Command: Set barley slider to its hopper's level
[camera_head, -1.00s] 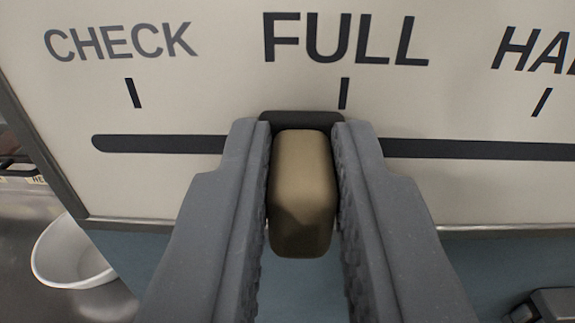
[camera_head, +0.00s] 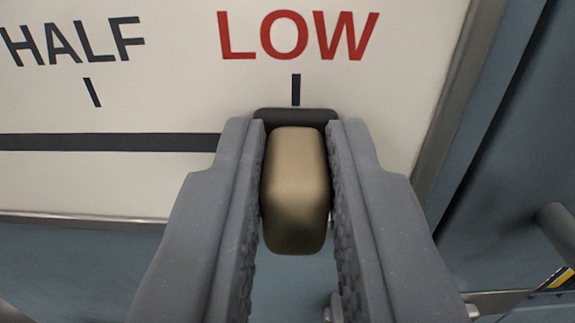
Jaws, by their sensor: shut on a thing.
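The barley slider's tan knob (camera_head: 295,190) sits between the two fingers of my gripper (camera_head: 296,185), which is shut on it. The knob's dark base shows just behind it, at the right end of the dark slot (camera_head: 110,142). The knob stands below the red LOW label (camera_head: 298,36) and in line with its tick (camera_head: 296,90). The HALF label (camera_head: 75,42) and its tick (camera_head: 92,92) are to the left. The barley hopper and its level are not in view.
The white label panel (camera_head: 180,185) has a metal frame edge (camera_head: 458,90) close on the right. A blue-grey surface lies beyond it, with a grey rounded bar (camera_head: 556,228) at the far right. Blue surface shows below the panel.

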